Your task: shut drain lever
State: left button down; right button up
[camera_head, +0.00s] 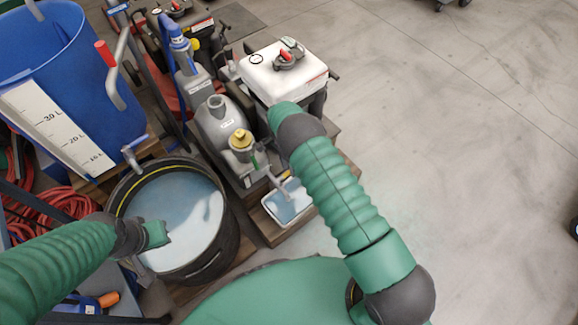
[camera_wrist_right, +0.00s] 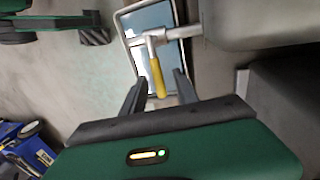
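The drain lever (camera_wrist_right: 156,76) is a yellow handle on a grey drain pipe (camera_wrist_right: 182,33) in the right wrist view. My right gripper (camera_wrist_right: 160,79) is open there, with one dark finger on each side of the lever's lower end. Contact with the lever cannot be made out. In the head view a drain pipe (camera_head: 281,186) juts from the grey machine (camera_head: 222,128) over a small tray of bluish liquid (camera_head: 302,207). The right fingers are mostly hidden there. My left gripper (camera_head: 157,234) is over the black tub (camera_head: 226,240); its fingers cannot be made out.
A blue barrel (camera_head: 75,75) with a litre scale stands at the left, and red hose (camera_head: 68,200) lies beside it.

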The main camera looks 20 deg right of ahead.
jog(key=w+r+p, duration=0.1)
jog(key=r+p, duration=0.1)
jog(key=r, duration=0.6)
jog(key=w+a+r+p, duration=0.1)
jog(key=w+r+p, duration=0.1)
jog(key=r, duration=0.6)
jog(key=shift+r+p, duration=0.2)
jog(key=shift+p, duration=0.45)
jog(key=shift+w, duration=0.1)
